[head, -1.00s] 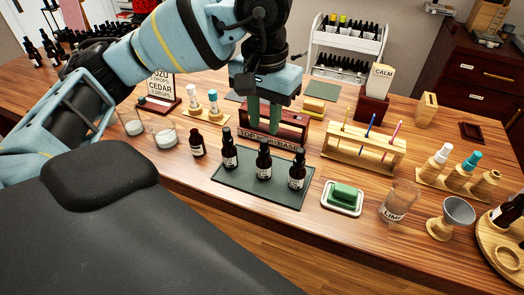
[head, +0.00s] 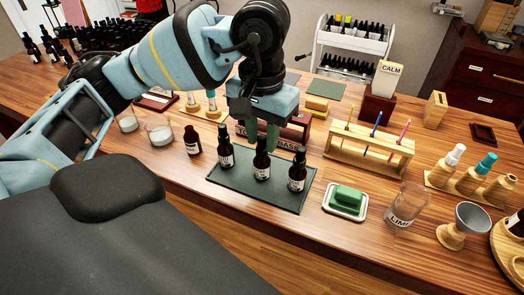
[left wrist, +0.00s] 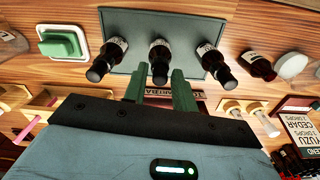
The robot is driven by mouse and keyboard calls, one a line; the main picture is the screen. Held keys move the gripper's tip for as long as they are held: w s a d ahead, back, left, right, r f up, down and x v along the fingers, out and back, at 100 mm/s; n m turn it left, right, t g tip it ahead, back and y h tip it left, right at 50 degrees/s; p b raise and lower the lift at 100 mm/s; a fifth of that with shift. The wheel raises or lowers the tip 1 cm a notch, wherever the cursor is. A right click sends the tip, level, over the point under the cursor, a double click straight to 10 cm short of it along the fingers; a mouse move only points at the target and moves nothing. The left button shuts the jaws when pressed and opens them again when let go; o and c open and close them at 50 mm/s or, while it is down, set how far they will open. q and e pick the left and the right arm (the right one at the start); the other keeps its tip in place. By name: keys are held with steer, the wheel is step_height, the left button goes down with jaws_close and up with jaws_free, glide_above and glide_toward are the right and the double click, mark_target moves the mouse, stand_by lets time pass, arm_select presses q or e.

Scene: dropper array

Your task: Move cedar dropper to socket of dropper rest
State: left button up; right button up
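Three dark dropper bottles stand upright on a dark green mat (head: 222,183): a left one (head: 226,156), a middle one (head: 261,168) and a right one (head: 297,177). I cannot read which is cedar. My left gripper (head: 263,138) is open, fingers pointing down, just behind and above the middle bottle. In the left wrist view the middle bottle's black top (left wrist: 159,72) shows close to the gap between the green fingertips (left wrist: 158,82); contact is unclear. A wooden stand (head: 470,185) at right holds white-topped and teal-topped pieces and has a bare place; I cannot tell whether it is the dropper rest.
A red-brown labelled stand (head: 297,130) is behind the gripper. A wooden rack (head: 365,157) holds colored sticks. A green block (head: 347,196) on a white dish, a glass (head: 405,207) and a funnel (head: 472,217) stand right. Another dark bottle (head: 193,141) stands left of the mat.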

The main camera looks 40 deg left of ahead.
arm_select(q)
steer(key=c, duration=0.4)
arm_select(e)
steer(key=shift+s, duration=0.15)
arm_select(q)
steer(key=shift+r, duration=0.1)
arm_select(e)
steer(key=shift+s+f, duration=0.1)
steer(key=shift+s, duration=0.1)
arm_select(q)
steer(key=shift+r, duration=0.35)
steer(key=shift+r, duration=0.15)
arm_select(e)
steer(key=shift+w+r, duration=0.2)
